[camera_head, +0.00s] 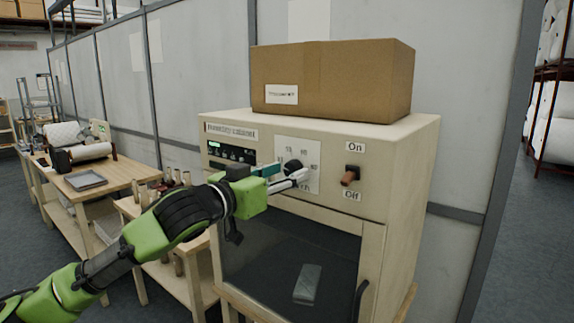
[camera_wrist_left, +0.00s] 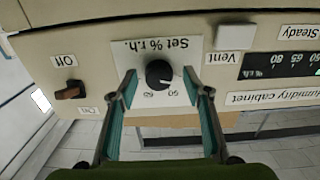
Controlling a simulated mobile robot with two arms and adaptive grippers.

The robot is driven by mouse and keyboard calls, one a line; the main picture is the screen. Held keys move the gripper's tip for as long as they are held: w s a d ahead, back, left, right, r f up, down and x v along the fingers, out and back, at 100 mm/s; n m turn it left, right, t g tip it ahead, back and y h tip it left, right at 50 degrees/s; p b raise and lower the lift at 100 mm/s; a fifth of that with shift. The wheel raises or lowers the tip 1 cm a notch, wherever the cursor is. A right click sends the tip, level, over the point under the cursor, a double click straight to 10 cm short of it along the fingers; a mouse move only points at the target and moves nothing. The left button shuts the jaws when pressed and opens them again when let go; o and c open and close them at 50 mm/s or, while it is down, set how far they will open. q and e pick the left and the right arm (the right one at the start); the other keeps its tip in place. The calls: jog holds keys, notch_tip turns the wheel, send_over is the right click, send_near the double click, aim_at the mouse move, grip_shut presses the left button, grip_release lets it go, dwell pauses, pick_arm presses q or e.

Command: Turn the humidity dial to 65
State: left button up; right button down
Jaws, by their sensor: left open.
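The humidity dial is a black round knob (camera_head: 293,166) on a white plate on the cabinet's front panel. My left gripper (camera_head: 297,179) is open at the panel. In the left wrist view its two teal-lined fingers (camera_wrist_left: 160,82) stand on either side of the knob, with visible gaps. My fingers partly cover the dial plate in the head view. My right gripper is not in view.
The humidity cabinet (camera_head: 410,165) carries a cardboard box (camera_head: 335,80) on top. Right of the dial is a brown On/Off switch (camera_head: 349,176). A dark scale display (camera_wrist_left: 285,64) and a Vent button (camera_wrist_left: 235,37) are on the panel. A glass door (camera_head: 270,250) is below.

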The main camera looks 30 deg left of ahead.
pick_arm(q)
jog(key=shift+w+d, duration=0.1)
jog(key=shift+w, duration=0.3)
jog(key=c, duration=1.1)
